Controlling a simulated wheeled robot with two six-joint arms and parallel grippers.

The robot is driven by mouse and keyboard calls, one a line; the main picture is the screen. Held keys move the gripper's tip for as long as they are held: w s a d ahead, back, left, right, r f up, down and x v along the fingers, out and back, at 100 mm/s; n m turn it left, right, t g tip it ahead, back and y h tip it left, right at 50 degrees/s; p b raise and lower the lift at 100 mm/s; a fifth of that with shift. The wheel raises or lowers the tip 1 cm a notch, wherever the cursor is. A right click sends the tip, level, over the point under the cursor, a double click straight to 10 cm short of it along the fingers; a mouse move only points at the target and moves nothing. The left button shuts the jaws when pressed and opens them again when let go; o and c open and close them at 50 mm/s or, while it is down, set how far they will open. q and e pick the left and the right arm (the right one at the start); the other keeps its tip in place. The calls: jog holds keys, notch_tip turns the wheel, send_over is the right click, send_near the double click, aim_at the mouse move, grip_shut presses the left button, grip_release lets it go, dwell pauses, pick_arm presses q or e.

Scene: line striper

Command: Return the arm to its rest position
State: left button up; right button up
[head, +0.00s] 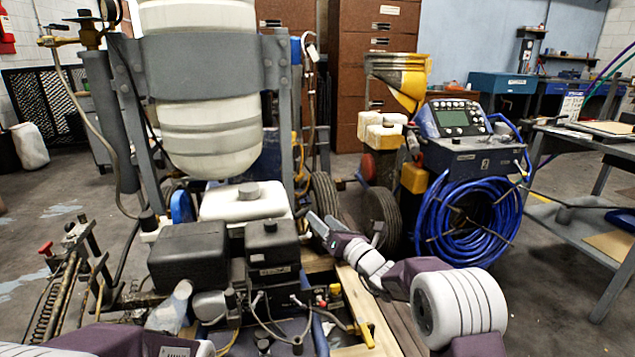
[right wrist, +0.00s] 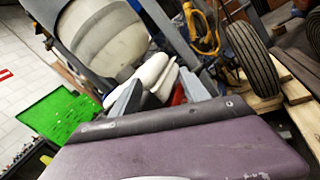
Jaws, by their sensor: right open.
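My right arm comes in from the lower right of the head view. Its right gripper (head: 324,226) is open, with its fingers pointing left and up beside the line striper's engine area. In the right wrist view the two grey fingers (right wrist: 160,92) stand apart. White parts show behind and between them, and I see nothing held. The line striper (head: 268,240) fills the left and middle of the head view, with a big white tank (head: 205,135) strapped in a grey frame. Purple and white parts of my left arm show along the bottom edge; its gripper is out of view.
A blue hose coil (head: 470,222) hangs on a machine with a control panel (head: 458,118), right of my gripper. A black wheel (head: 382,215) stands close by. A grey workbench (head: 590,215) is at the right. A green board (right wrist: 62,115) shows in the wrist view.

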jog(key=s+a+r+n+g+y+p, duration=0.25)
jog(key=s+n+g, duration=0.35)
jog(key=s, duration=0.4)
jog(key=s+d+f+n+g+h+p, duration=0.1)
jog(key=s+f+n+g+h, duration=0.15)
jog(key=s+f+n, duration=0.45)
jog(key=s+d+f+n+g+h, duration=0.2)
jog(key=s+n+g, duration=0.15)
jog(key=s, duration=0.45)
jog(key=s+d+f+n+g+h, duration=0.3)
jog(key=s+d+f+n+h, duration=0.55)
jog(key=s+d+n, duration=0.6)
pick_arm(q)
notch_tip(320, 180, up, 44)
jog(key=p, duration=3.8)
jog(key=shift+f+p, duration=0.25)
jog(key=shift+p, duration=0.05)
pick_arm(e)
notch_tip(320, 180, up, 37)
jog(key=w+n, duration=0.1)
jog(key=n, duration=0.2)
jog(key=shift+d, duration=0.45)
jog(key=shift+f+y, duration=0.1)
jog(key=shift+y, duration=0.15)
jog(key=shift+w, duration=0.1)
